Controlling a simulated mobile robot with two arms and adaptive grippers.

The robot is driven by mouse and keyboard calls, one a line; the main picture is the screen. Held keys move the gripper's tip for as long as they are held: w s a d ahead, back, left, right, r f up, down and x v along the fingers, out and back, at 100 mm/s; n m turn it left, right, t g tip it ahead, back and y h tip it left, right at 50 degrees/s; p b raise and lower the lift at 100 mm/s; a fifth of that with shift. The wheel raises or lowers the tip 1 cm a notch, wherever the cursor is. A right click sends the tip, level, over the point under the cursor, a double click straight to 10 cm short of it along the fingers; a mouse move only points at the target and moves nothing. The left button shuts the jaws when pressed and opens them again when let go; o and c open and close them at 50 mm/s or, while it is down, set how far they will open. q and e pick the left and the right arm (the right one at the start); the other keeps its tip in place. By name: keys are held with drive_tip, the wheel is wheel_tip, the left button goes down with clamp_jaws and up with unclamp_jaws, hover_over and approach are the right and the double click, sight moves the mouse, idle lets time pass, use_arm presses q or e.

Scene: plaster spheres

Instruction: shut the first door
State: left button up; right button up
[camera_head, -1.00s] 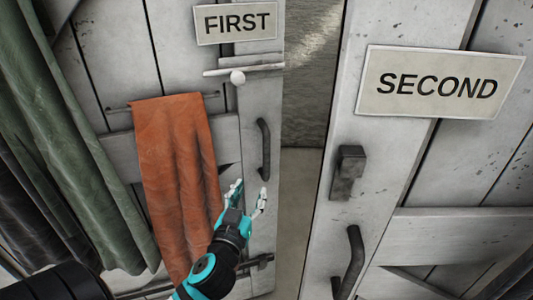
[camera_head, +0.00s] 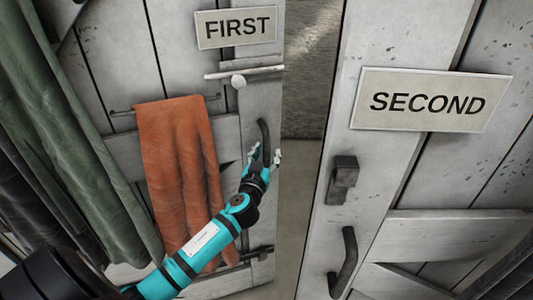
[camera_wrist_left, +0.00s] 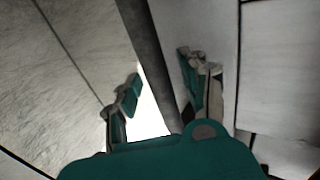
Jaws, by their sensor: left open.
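The first door (camera_head: 192,40) is white planks at the left of the head view, with a "FIRST" sign (camera_head: 236,27). A gap shows between its right edge and the second door. Its dark upright handle (camera_head: 264,140) is near that edge. My left gripper (camera_head: 266,154) is at the handle's lower part, its fingers open. In the left wrist view the dark handle bar (camera_wrist_left: 147,50) runs between the two fingers (camera_wrist_left: 166,85), with space on both sides. I cannot tell whether a finger touches it. The right gripper is not in view.
The second door (camera_head: 352,110) stands at the right with a dark latch (camera_head: 342,180) and a handle (camera_head: 345,262). An orange cloth (camera_head: 178,160) hangs on the first door's rail, beside my left arm. Green curtains (camera_head: 75,130) hang at the left. A white bolt (camera_head: 245,73) sits above the handle.

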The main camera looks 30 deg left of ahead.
use_arm(q)
clamp_jaws()
drive_tip(key=shift+d, duration=0.1)
idle(0.8)
